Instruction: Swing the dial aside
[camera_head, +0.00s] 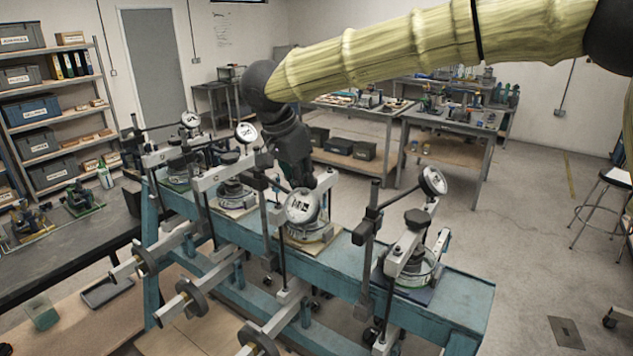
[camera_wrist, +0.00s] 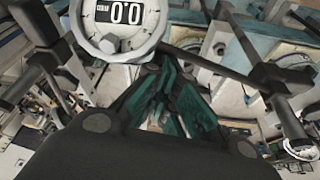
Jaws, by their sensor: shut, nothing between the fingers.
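A round white-faced dial (camera_head: 301,207) sits at the third station of the blue bench, low in front of my arm. It shows large at the top left of the wrist view (camera_wrist: 122,20), reading 0.0, with a dark rod running right from it. My gripper (camera_head: 305,180) is just above and behind this dial in the head view. In the wrist view my gripper (camera_wrist: 165,100) is shut and empty, its dark green fingers just below the dial's rim. I cannot tell whether they touch it.
Similar dials on posts stand along the blue bench (camera_head: 455,295): one to the right (camera_head: 433,180), others to the left (camera_head: 246,132), (camera_head: 190,118). Weighted lever arms (camera_head: 190,297) stick out in front. Upright posts (camera_head: 368,240) stand close by.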

